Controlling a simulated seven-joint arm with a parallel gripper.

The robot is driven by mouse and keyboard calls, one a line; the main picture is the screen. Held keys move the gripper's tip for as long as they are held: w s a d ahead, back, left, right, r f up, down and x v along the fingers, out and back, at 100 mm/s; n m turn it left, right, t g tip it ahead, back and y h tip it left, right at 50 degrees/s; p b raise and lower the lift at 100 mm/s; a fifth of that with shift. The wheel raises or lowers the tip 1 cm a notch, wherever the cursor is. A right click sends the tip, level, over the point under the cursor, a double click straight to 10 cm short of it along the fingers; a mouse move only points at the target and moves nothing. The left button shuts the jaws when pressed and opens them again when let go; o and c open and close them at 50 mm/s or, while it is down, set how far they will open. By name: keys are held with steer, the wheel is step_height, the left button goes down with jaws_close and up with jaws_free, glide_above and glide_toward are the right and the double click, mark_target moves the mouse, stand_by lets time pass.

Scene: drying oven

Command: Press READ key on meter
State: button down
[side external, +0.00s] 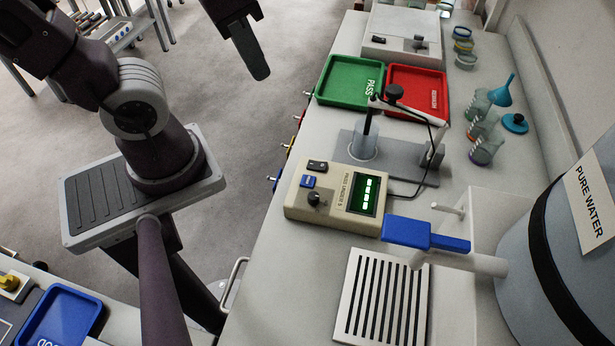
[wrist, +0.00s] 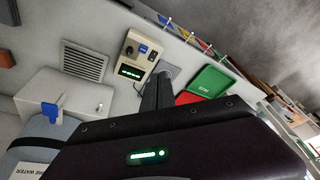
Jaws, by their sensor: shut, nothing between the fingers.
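The beige meter (side external: 332,212) sits on the bench with a lit green display (side external: 365,194). On its face are a blue key (side external: 307,182), a black key (side external: 317,166) and a dark knob (side external: 314,199); the key labels are too small to read. The meter also shows in the wrist view (wrist: 148,32), with the blue key (wrist: 143,49) visible. My gripper (side external: 259,74) is shut and empty, raised up and to the left of the meter in the side view, apart from it. In the wrist view my gripper (wrist: 163,76) points toward the bench beside the meter.
A probe stand (side external: 435,155) with a beaker (side external: 363,145) and cable stands behind the meter. Green (side external: 343,101) and red (side external: 412,113) trays lie beyond. A blue-handled tap (side external: 425,234), vent grille (side external: 362,325) and water tank (side external: 575,235) are in front and right.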

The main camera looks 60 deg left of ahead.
steer(key=w+d+f+m+g+y, duration=0.2)
steer(key=w+f+g+y, duration=0.1)
steer(key=w+f+g, duration=0.15)
steer(key=m+g+y, duration=0.1)
steer(key=g+y, duration=0.2)
steer(key=y, duration=0.2)
glide_above(313, 182)
step_height(313, 182, down, 7)
steer(key=shift+d+f, duration=0.1)
steer(key=shift+f, duration=0.05)
steer(key=shift+f, duration=0.1)
steer(key=shift+f, duration=4.3)
steer(key=shift+f, duration=0.15)
steer(key=shift+f, duration=0.25)
